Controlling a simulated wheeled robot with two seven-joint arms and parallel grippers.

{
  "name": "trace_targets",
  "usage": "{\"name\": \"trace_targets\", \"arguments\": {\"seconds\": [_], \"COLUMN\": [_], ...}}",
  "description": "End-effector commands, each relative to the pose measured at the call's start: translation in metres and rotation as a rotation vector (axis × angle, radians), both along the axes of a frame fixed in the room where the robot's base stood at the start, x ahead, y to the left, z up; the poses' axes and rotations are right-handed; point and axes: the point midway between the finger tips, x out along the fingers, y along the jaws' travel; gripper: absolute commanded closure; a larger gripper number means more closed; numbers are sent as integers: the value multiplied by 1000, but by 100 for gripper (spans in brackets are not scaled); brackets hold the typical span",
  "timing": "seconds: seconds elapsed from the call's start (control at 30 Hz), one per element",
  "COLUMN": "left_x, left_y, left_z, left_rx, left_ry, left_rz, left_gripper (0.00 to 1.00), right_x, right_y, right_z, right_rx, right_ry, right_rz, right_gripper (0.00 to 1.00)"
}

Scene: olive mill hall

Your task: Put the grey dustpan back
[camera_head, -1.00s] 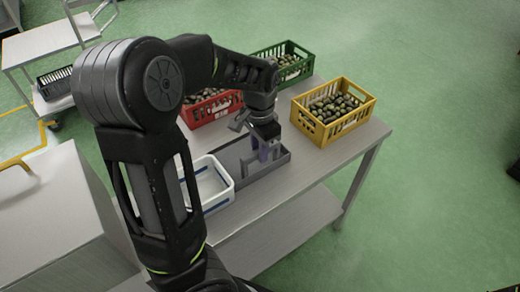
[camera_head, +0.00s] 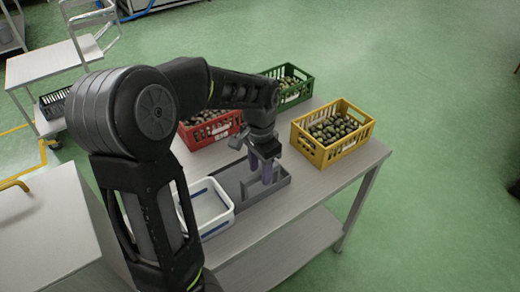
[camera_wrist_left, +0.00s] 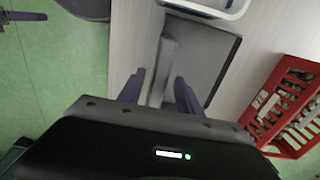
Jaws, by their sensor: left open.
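The grey dustpan (camera_head: 284,184) lies on the metal table, between the white tray and the yellow crate. In the left wrist view the dustpan (camera_wrist_left: 212,62) shows as a dark flat pan with a lighter grey raised bar along one side. My left gripper (camera_head: 261,178) is over the dustpan, pointing down. Its purple fingers are apart. In the wrist view the left gripper (camera_wrist_left: 158,82) has one finger on each side of the bar's near end; I cannot tell whether they touch it. My right gripper is not in view.
A white tray (camera_head: 229,216) with blue stripes stands beside the dustpan. A red crate (camera_head: 190,137), a green crate (camera_head: 300,96) and a yellow crate (camera_head: 345,152) of olives stand on the table (camera_head: 320,187). The table's front right strip is clear.

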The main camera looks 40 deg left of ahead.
Motion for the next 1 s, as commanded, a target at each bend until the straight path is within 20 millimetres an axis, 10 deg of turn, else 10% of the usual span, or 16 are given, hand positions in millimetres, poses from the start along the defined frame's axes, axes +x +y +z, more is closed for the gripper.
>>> {"name": "trace_targets", "arguments": {"seconds": [0.5, 1.0], "left_x": [0, -1], "left_y": [0, 0], "left_z": [96, 106], "left_rx": [1, 1], "left_ry": [-3, 0], "left_rz": [-1, -1], "left_gripper": [58, 58], "right_x": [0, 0], "right_y": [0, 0], "right_z": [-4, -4], "right_rx": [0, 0], "right_ry": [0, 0], "right_rz": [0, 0], "right_gripper": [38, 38]}}
